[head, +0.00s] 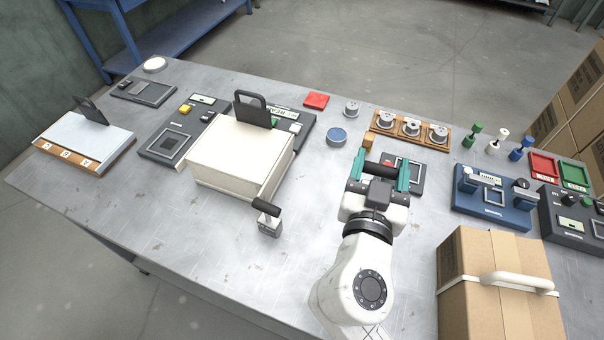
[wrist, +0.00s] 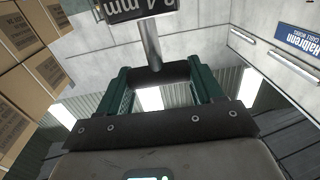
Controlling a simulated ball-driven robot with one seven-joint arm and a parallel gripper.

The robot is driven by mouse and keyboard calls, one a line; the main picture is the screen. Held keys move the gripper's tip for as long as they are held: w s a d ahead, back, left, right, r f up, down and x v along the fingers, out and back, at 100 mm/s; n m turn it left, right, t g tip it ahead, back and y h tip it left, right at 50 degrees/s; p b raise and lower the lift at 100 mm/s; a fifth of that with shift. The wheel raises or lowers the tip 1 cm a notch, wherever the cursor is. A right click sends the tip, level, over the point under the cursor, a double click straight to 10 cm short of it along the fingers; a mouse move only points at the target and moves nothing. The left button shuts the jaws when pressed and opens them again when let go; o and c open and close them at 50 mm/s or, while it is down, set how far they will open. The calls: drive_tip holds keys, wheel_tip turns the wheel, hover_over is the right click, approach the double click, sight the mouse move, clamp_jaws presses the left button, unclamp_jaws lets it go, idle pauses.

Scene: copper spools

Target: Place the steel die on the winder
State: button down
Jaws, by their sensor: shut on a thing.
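My gripper (head: 381,167) is above the middle right of the bench, with teal fingers, shut on a dark cylindrical handle (head: 379,170). In the wrist view the handle (wrist: 160,73) lies across between the fingers. A steel rod (wrist: 149,45) runs from it to a dark plate lettered in mm (wrist: 138,8). I cannot tell whether this is the steel die. A cream box (head: 240,155) with a dark crank-like handle (head: 265,207) stands left of the gripper; it may be the winder. Small steel pieces sit in a wooden rack (head: 397,133) behind the gripper.
A cardboard box (head: 498,285) stands at front right. A blue device (head: 490,205) and a dark control box (head: 570,222) are at right. A dark framed pad (head: 410,170) is beside my gripper. The bench's front left is clear.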

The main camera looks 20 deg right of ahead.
drive_tip(key=shift+s+d+r+m+h, duration=0.3)
drive_tip(key=shift+s+d+r+h, duration=0.15)
drive_tip(key=shift+s+r, duration=0.35)
drive_tip(key=w+f+p, duration=0.3)
drive_tip(key=w+f, duration=0.9)
drive_tip(key=w, duration=0.2)
drive_tip(key=shift+f+p, duration=0.3)
drive_tip(key=shift+f, duration=0.1)
drive_tip(key=shift+a+f+b, duration=0.1)
drive_tip(key=shift+f+b, duration=0.1)
drive_tip(key=shift+b, duration=0.15)
drive_tip(key=shift+c, duration=0.8)
unclamp_jaws()
drive_tip(key=shift+s, duration=0.1)
drive_tip(key=shift+r+p, duration=0.15)
drive_tip(key=shift+p, duration=0.15)
